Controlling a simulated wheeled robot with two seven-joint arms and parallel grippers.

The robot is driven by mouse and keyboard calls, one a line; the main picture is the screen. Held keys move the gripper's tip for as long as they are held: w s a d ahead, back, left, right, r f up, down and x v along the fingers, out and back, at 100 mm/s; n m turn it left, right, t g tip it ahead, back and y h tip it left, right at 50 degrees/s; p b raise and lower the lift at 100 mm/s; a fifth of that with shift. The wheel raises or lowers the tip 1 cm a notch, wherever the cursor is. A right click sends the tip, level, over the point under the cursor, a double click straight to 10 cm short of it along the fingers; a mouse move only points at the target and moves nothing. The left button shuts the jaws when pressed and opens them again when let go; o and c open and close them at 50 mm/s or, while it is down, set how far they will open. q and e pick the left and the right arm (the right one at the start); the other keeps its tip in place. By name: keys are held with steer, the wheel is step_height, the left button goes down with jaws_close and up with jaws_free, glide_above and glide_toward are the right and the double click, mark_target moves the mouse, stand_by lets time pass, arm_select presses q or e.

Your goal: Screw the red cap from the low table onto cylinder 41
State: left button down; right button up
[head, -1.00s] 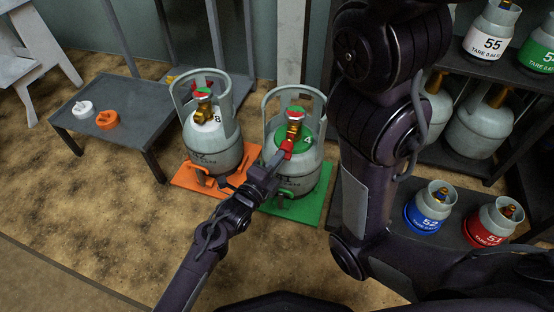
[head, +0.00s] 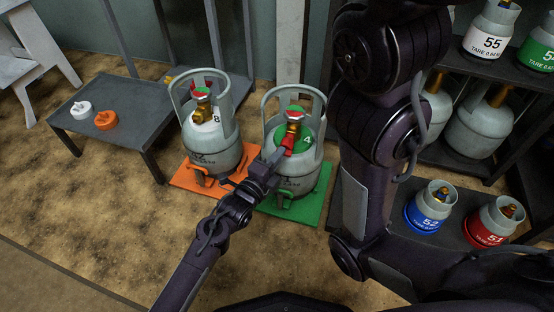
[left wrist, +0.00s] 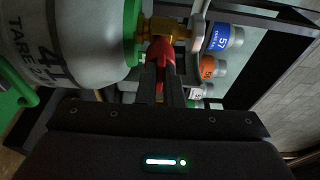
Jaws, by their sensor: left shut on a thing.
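Cylinder 41 (head: 294,172) is a grey gas cylinder with a green shoulder and a brass valve, upright on a green platform (head: 316,208). Its number 41 shows sideways in the left wrist view (left wrist: 75,45). My left gripper (head: 279,154) is shut on the red cap (left wrist: 160,52) at the front of the brass valve (left wrist: 168,30). The cap touches or nearly touches the valve outlet; the thread is hidden, so I cannot tell how far it is on. The cap also shows small in the head view (head: 288,143). My right gripper is not in view.
A second cylinder (head: 215,160) stands on an orange platform (head: 187,178) to the left. The low table (head: 127,133) holds a white cap (head: 80,108) and an orange cap (head: 105,120). Blue-banded and red-banded cylinders (head: 430,205) stand at right. My other arm crosses between.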

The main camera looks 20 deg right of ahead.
arm_select(q)
steer(key=shift+w+d+b, duration=0.45)
steer(key=shift+w+b, duration=0.05)
steer(key=shift+w, duration=0.1)
stand_by(0.4)
steer(key=shift+r+m+p, duration=0.15)
steer(key=shift+m+p, duration=0.25)
steer(key=shift+p, duration=0.2)
steer(key=shift+m+p, duration=0.55)
steer(key=shift+m, duration=0.35)
steer(key=shift+m+y, duration=0.3)
